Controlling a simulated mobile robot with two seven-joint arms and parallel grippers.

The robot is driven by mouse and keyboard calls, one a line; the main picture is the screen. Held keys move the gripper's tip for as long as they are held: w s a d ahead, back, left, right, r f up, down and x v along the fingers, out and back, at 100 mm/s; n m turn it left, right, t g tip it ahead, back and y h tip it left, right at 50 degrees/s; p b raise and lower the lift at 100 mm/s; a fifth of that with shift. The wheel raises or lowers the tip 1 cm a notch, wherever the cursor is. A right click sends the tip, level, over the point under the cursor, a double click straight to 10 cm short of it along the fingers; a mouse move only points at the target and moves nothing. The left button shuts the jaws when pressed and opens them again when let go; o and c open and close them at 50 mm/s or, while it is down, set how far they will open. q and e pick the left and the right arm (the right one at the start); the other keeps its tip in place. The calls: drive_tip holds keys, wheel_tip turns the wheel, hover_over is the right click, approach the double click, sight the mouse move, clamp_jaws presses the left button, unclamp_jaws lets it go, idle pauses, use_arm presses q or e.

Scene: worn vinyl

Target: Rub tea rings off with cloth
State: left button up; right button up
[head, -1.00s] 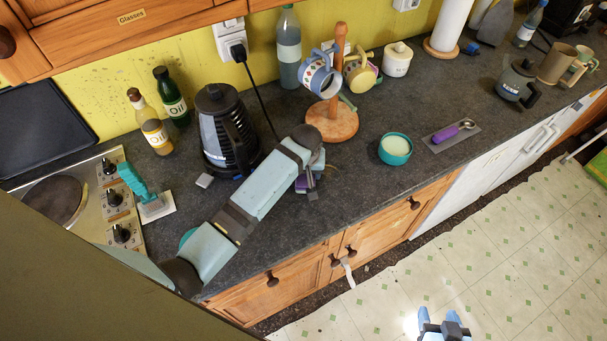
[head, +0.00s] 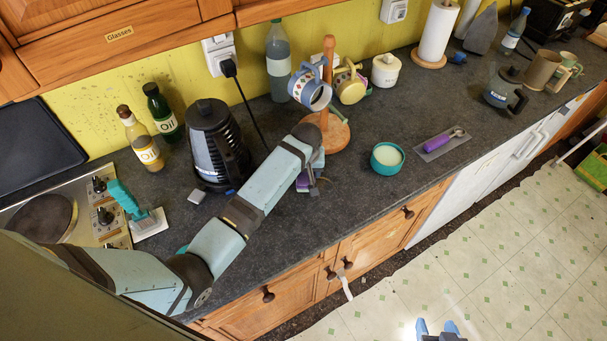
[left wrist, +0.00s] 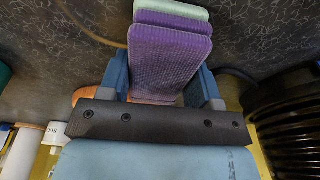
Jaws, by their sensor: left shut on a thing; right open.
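My left gripper (left wrist: 164,78) is shut on a purple, ribbed cloth (left wrist: 170,58), with a pale green layer showing behind it. In the head view the cloth (head: 304,182) is a small purple patch at the end of my left arm, over the worktop near the mug tree. The fingers are mostly hidden there by my wrist. I cannot tell whether the cloth touches the worktop. No tea rings can be made out on the dark, speckled worktop (head: 330,215). My right gripper (head: 438,330) is open and empty at the bottom edge, over the floor.
A wooden mug tree (head: 338,137) with mugs stands just beyond my left gripper. A black kettle (head: 215,145) is to its left, a teal bowl (head: 387,158) and a purple scoop (head: 438,143) to its right. A teal-handled scraper (head: 148,224) lies by the hob. Worktop in front of the bowl is clear.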

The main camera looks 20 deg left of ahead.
sight(325, 190)
use_arm(q)
drive_tip(key=shift+w+b, duration=0.3)
drive_tip(key=shift+w, duration=1.35)
drive_tip(key=shift+s+d, duration=0.1)
drive_tip(key=shift+d, duration=0.05)
drive_tip(key=shift+s+d+p, duration=0.65)
drive_tip(key=shift+d+p, duration=0.1)
drive_tip(key=shift+p, duration=0.05)
drive_tip(key=shift+s+d, duration=0.6)
drive_tip(key=shift+d, duration=0.25)
drive_tip(key=shift+s+f, duration=0.1)
drive_tip(key=shift+s+d, duration=0.15)
drive_tip(key=shift+d, duration=0.1)
drive_tip(key=shift+s+d, duration=1.1)
drive_tip(key=shift+d, duration=0.3)
